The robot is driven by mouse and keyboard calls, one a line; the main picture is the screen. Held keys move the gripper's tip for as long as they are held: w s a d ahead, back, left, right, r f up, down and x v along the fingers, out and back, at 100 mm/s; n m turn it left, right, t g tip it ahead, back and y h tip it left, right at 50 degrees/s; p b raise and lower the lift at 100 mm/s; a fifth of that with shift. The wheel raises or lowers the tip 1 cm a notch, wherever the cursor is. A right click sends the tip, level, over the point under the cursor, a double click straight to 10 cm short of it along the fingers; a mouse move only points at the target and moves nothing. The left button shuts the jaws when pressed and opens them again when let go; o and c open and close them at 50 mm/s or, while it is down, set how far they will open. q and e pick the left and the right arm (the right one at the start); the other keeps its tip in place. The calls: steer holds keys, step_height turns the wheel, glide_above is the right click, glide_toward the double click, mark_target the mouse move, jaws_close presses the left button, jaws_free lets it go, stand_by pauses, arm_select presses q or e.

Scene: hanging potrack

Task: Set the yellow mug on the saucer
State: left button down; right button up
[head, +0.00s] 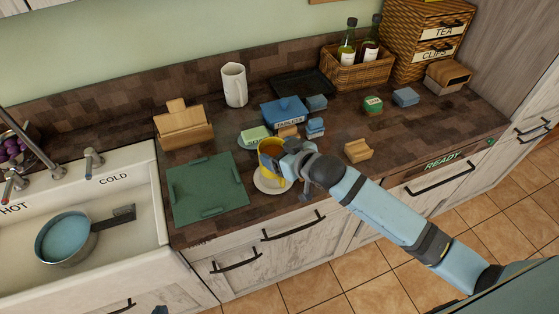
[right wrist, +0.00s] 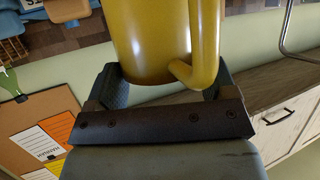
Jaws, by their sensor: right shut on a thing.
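The yellow mug (head: 269,165) is in my right gripper (head: 289,156) near the counter's front edge in the head view. In the right wrist view the mug (right wrist: 152,45) fills the upper middle, with its handle to the right, between the fingers of my right gripper (right wrist: 165,85). The white saucer (head: 268,186) shows below the mug, partly covered by it. I cannot tell whether the mug touches the saucer or is just above it. My left gripper is not in view.
A green tray (head: 207,187) lies left of the saucer. Behind are a green-topped dish (head: 255,135), a blue box (head: 284,111) and small blue blocks (head: 315,127). A wooden block (head: 358,150) stands to the right. The sink (head: 110,235) is at far left.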

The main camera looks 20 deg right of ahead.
steer(key=shift+s+f, duration=0.1)
steer(key=shift+f, duration=1.9)
steer(key=o, duration=1.5)
steer(key=shift+f, duration=0.1)
steer(key=shift+o, duration=0.2)
steer(key=b+v, duration=0.1)
steer(key=v, duration=1.1)
steer(key=s+a+f+h, duration=0.1)
steer(key=s+f, duration=0.5)
steer(key=f, duration=0.3)
steer(key=s+a+f+m+g+h, duration=0.1)
steer(key=s+f, duration=0.6)
steer(key=f, duration=0.2)
steer(key=shift+s+a+m+g, duration=0.2)
steer(key=shift+a+m+g, duration=0.1)
steer(key=shift+a, duration=0.05)
